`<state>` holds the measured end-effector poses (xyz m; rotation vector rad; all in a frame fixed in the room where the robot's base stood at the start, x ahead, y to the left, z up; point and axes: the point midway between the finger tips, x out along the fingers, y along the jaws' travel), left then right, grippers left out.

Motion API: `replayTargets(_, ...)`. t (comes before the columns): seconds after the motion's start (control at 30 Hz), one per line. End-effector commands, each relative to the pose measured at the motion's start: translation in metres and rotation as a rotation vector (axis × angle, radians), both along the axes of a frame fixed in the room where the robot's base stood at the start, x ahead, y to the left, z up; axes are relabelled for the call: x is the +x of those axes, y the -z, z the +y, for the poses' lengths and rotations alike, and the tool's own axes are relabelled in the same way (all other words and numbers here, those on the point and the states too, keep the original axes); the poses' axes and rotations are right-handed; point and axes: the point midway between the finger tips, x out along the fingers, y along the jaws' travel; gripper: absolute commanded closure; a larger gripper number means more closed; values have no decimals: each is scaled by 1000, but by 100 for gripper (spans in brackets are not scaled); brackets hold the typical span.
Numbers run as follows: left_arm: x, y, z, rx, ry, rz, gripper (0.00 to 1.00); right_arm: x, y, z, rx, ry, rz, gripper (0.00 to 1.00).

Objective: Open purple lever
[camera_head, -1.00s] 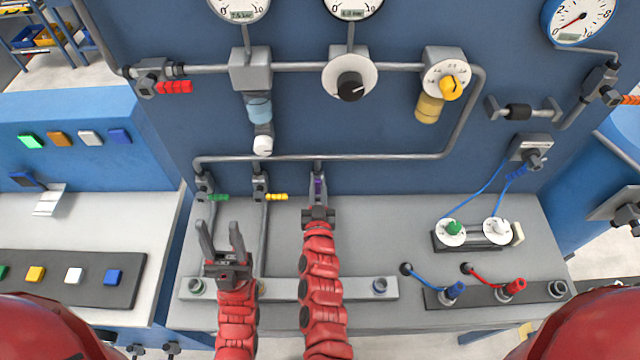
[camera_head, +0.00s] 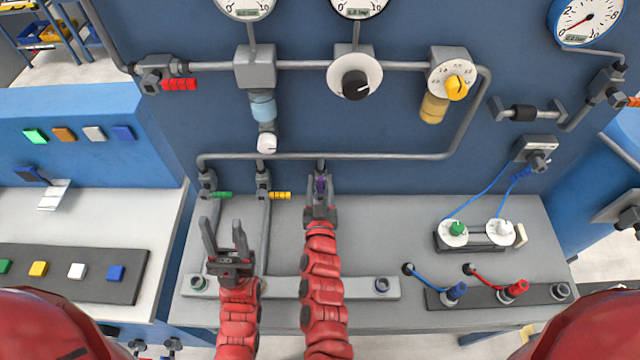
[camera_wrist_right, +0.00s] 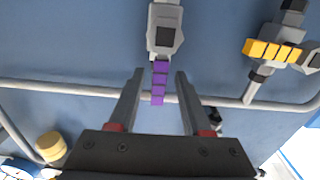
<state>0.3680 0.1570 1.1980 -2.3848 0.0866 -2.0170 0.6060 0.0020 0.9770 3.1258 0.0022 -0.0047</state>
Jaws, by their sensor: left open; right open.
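The purple lever (camera_head: 321,184) sits on a grey valve below the horizontal pipe, in line with its valve body. In the right wrist view the purple lever (camera_wrist_right: 160,83) lies between the fingertips, with gaps on both sides, and the grey valve body (camera_wrist_right: 165,30) is above it. My right gripper (camera_head: 321,187) is open, with its fingers either side of the lever; in the wrist view the right gripper (camera_wrist_right: 160,74) holds nothing. My left gripper (camera_head: 223,225) is open and empty, to the left over the bench and apart from the lever.
Valves with a green lever (camera_head: 222,195) and a yellow lever (camera_head: 281,195) stand left of the purple one. A horizontal pipe (camera_head: 390,156) runs just above. A grey rail (camera_head: 365,286) lies on the bench. Dials with blue cables (camera_head: 480,200) are at right.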

Motion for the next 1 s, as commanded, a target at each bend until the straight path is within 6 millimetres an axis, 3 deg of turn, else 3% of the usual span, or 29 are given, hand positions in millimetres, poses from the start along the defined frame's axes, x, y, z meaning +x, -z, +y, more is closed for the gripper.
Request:
replayTargets(0.23, 0, -12, 0, 0, 0, 0, 50, -19, -5, 0, 0, 0, -2, 51)
replayTargets(0.7, 0, -57, 0, 0, 0, 0, 50, -138, -3, 0, 0, -2, 5, 51)
replayTargets(1.0, 0, -65, 0, 0, 0, 0, 50, -173, -1, 0, -1, -1, 2, 51)
